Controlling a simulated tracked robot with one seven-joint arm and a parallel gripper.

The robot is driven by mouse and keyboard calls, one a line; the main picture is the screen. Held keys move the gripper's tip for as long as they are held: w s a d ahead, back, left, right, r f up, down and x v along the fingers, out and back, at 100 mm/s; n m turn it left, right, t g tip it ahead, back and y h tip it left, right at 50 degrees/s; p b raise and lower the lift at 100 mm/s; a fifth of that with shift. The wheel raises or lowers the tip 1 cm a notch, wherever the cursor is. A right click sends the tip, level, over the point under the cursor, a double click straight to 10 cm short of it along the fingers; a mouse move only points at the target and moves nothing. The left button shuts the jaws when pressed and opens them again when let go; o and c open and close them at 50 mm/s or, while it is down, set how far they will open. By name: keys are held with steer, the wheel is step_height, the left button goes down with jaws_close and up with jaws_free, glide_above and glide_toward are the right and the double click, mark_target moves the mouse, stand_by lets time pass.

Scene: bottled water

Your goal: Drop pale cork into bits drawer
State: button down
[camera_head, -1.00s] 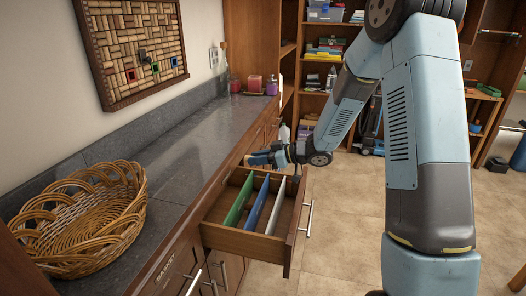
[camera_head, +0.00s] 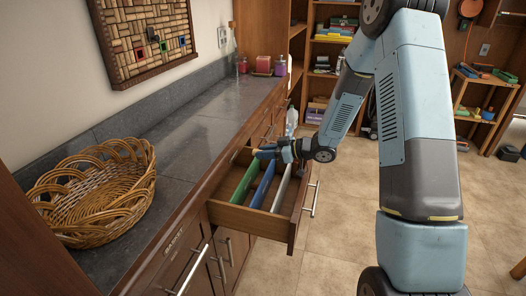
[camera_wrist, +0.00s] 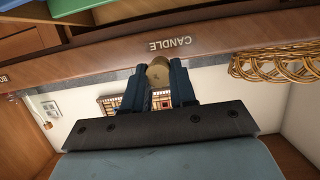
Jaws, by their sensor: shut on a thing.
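My gripper (camera_head: 264,152) is over the far end of an open wooden drawer (camera_head: 246,217), pointing left toward the counter. In the wrist view its two dark blue fingers (camera_wrist: 160,82) are shut on a pale tan cork (camera_wrist: 159,73). In the head view the cork is too small to make out. The drawer has green (camera_head: 250,179), blue (camera_head: 263,184) and white (camera_head: 282,188) dividers. Part of it shows at the top left of the wrist view (camera_wrist: 29,42). I cannot read a label on the open drawer.
A wicker basket (camera_head: 95,200) stands on the grey counter (camera_head: 165,150) at left. Candles and bottles stand at the counter's far end. A cork board (camera_head: 145,40) hangs on the wall. The floor right of the drawer is clear. The wrist view shows a "CANDLE" label (camera_wrist: 170,44).

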steer(key=c, duration=0.8)
jaws_free()
steer(key=v, duration=1.3)
steer(key=shift+s+d+r, duration=0.15)
steer(key=shift+d, duration=0.2)
